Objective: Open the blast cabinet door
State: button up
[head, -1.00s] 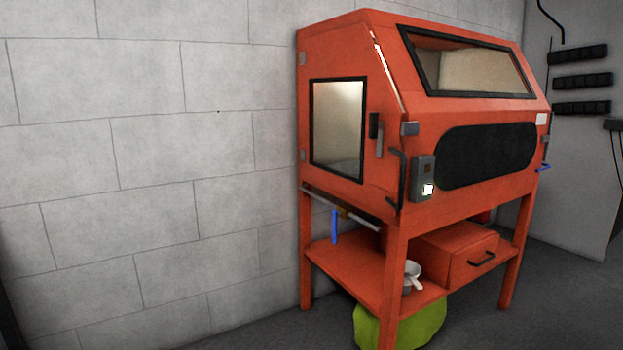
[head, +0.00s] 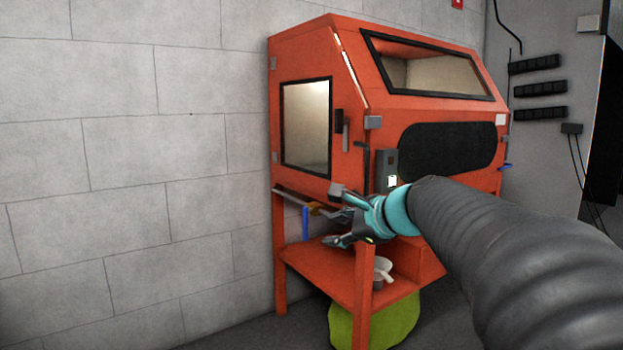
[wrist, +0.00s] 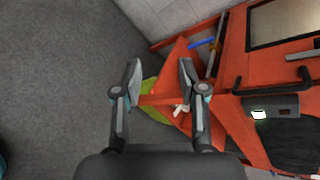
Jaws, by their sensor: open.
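The orange blast cabinet (head: 385,110) stands on legs against the grey block wall. Its side door (head: 325,170), with a framed window (head: 306,125), looks shut, with hinges at its left edge. A dark upright handle (head: 339,121) and a grey latch piece (head: 346,138) sit at the door's right edge. My gripper (head: 340,216) is open and empty, in front of the cabinet's near corner, below the door's height. In the wrist view my gripper's two fingers (wrist: 158,80) are apart, with the lower shelf and a leg behind them. The door window (wrist: 285,20) shows at upper right there.
A grey control box (head: 386,170) is on the front face. A pipe with a blue lever (head: 305,222) runs under the door. A white cup (head: 383,270) stands on the lower shelf (head: 325,268), above a green bag (head: 375,325).

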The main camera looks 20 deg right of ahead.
jog(key=w+d+r+m+t+b, duration=0.2)
jog(key=w+d+r+m+t, duration=0.1)
jog(key=w+d+m, duration=0.5)
jog(key=m+t+h, duration=0.2)
jog(key=m+t, duration=0.1)
jog(key=m, duration=0.3)
send_near(369, 167)
jog(key=shift+n, duration=0.3)
jog(key=w, duration=0.3)
jog(key=w+a, duration=0.1)
jog(key=w, duration=0.6)
jog(key=shift+w+a+f, duration=0.1)
jog(key=shift+w+a, duration=0.25)
grip_shut()
